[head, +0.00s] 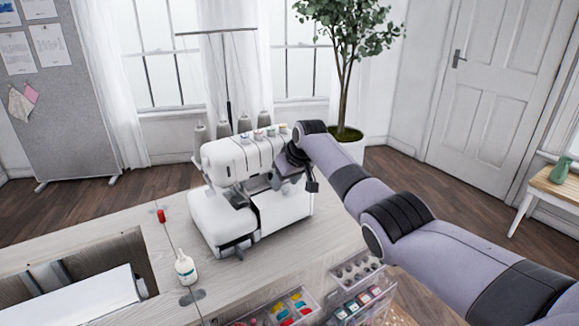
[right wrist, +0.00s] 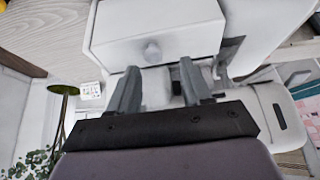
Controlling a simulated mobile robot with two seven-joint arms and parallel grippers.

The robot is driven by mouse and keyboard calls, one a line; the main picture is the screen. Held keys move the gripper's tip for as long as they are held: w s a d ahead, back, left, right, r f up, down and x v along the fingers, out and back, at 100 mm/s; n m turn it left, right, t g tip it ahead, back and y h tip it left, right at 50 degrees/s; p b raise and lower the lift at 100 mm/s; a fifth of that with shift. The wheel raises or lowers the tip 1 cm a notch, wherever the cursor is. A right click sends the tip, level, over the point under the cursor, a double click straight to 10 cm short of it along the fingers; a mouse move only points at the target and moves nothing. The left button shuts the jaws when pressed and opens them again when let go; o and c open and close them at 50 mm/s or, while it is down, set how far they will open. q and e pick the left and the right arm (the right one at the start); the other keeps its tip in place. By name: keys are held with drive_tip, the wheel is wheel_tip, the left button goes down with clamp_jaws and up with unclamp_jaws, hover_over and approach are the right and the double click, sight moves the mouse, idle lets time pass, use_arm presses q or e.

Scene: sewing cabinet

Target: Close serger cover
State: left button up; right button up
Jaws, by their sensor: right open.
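The white serger (head: 232,157) stands upright on the wooden sewing table. Dark parts show in a gap at its front, between its upper body and its base. A white panel (head: 290,212) is at its right; I cannot tell whether this is the cover. My right gripper (head: 291,176) is beside the serger's right end, partly hidden by its own wrist. In the right wrist view, the gripper (right wrist: 160,88) has its two fingers apart with nothing clearly held. A white serger part with a round knob (right wrist: 152,50) lies just beyond the fingertips. My left gripper is not in view.
Thread cones (head: 243,124) and a thread stand (head: 228,88) rise behind the serger. A white bottle (head: 185,268) and a red spool (head: 161,215) stand to its left. Clear trays of supplies (head: 357,270) sit at the front right. A potted plant (head: 347,140) is behind.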

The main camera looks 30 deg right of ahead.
drive_tip(key=shift+v, duration=2.65)
drive_tip(key=shift+w+a, duration=0.1)
drive_tip(key=shift+a, duration=0.1)
drive_tip(key=s+a+f+n+g, duration=0.1)
drive_tip(key=s+a+f, duration=0.3)
drive_tip(key=s+f, duration=0.5)
drive_tip(key=s+a+f+n, duration=0.1)
drive_tip(key=s+a+f, duration=0.2)
drive_tip(key=s+f, duration=0.5)
drive_tip(key=s+a+m+g, duration=0.1)
drive_tip(key=s+a, duration=0.1)
drive_tip(key=s, duration=1.1)
drive_tip(key=s+a, duration=0.2)
drive_tip(key=s, duration=1.2)
drive_tip(key=w+a+f+t+y, duration=0.1)
drive_tip(key=w+a+f+t, duration=0.1)
drive_tip(key=w+f+t, duration=0.4)
drive_tip(key=shift+a+f+y, duration=0.3)
drive_tip(key=shift+a+f, duration=0.05)
drive_tip(key=shift+f, duration=0.95)
drive_tip(key=shift+w, duration=0.1)
